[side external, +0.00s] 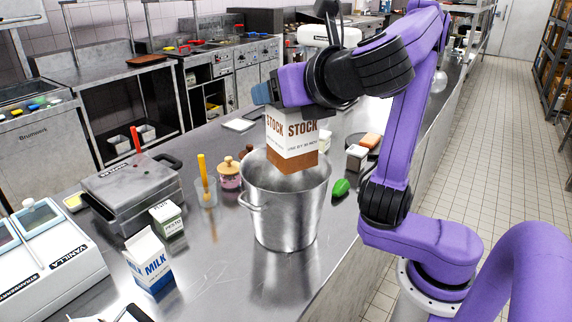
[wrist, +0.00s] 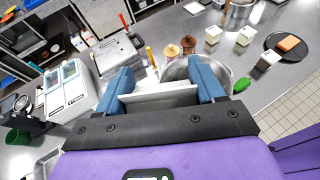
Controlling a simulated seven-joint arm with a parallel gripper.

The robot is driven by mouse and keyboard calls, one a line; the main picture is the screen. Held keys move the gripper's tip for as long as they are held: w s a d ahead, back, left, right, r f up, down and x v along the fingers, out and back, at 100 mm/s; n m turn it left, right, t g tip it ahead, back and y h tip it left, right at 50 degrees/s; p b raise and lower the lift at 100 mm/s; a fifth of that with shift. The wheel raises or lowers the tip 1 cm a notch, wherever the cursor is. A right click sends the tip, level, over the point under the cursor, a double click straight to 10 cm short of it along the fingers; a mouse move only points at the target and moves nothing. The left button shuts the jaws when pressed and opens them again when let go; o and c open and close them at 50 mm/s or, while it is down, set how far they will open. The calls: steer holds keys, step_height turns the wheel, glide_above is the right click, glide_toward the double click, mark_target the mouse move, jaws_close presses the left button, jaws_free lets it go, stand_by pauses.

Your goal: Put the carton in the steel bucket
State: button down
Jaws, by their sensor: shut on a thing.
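The stock carton (side external: 293,141), white and brown, hangs from my gripper (side external: 268,97) in the side view. Its lower edge overlaps the bucket's mouth in that view; I cannot tell whether it is below the rim. The steel bucket (side external: 287,218) stands upright on the counter with a side handle. In the wrist view, the blue fingers of my gripper (wrist: 161,88) are shut on the carton's pale top (wrist: 160,100). Behind it the bucket's rim (wrist: 232,72) shows partly; the rest is hidden.
A milk carton (side external: 150,262) and a pesto box (side external: 167,217) stand left of the bucket. A cup with a yellow stick (side external: 206,191) and a jar (side external: 229,176) are close by. A green pepper (side external: 340,188) lies right of the bucket. A grey press (side external: 130,188) stands farther left.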

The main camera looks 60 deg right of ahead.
steer(key=shift+s+d+m+g+h, duration=1.3)
steer(key=shift+d+m+g+h, duration=2.65)
steer(key=shift+d, duration=1.25)
step_height(320, 180, down, 6)
steer(key=w, duration=0.2)
steer(key=shift+m+y, duration=0.35)
steer(key=shift+y, duration=0.1)
steer(key=shift+w+t, duration=0.15)
steer(key=shift+t, duration=0.1)
steer(key=w+f, duration=1.1)
steer(key=f, duration=0.1)
steer(key=shift+w, duration=0.4)
